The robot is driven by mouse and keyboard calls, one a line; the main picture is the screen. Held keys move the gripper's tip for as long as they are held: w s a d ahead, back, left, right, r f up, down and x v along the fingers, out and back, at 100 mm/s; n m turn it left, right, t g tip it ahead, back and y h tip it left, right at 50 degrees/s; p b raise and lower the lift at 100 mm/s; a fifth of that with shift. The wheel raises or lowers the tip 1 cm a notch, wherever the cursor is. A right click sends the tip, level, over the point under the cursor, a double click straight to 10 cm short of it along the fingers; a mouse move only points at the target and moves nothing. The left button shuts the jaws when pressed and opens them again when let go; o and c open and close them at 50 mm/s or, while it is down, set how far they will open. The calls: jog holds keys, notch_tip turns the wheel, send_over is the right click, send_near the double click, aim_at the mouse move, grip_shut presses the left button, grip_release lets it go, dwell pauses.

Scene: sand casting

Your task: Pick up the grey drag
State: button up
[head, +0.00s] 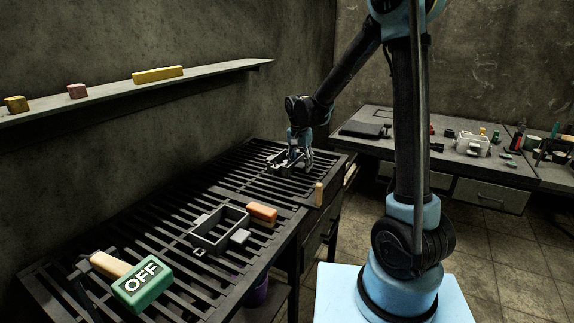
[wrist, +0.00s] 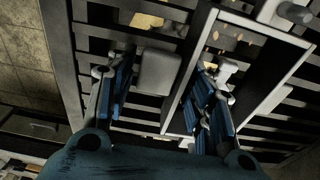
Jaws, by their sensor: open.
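Two grey open box frames lie on the slatted table; I cannot tell for sure which one is the drag. The far grey frame (head: 273,159) lies at the table's far end, partly hidden by my gripper (head: 299,153). The near grey frame (head: 206,241) lies mid-table and looks empty. In the wrist view, my open gripper (wrist: 162,85) spans one side wall of the far frame (wrist: 196,62). One finger is outside the wall and the other over the frame's inside. A grey lug (wrist: 158,72) on that wall lies between the fingers. Contact is not clear.
An orange-brown block (head: 262,212) sits beside the near frame, and a tan upright piece (head: 319,194) stands at the table edge. A green OFF block (head: 142,287) is at the near end. A wall shelf (head: 210,76) runs above; a cluttered workbench (head: 400,147) stands behind.

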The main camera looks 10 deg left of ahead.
jog(key=c, duration=1)
jog(key=shift+o, duration=0.2)
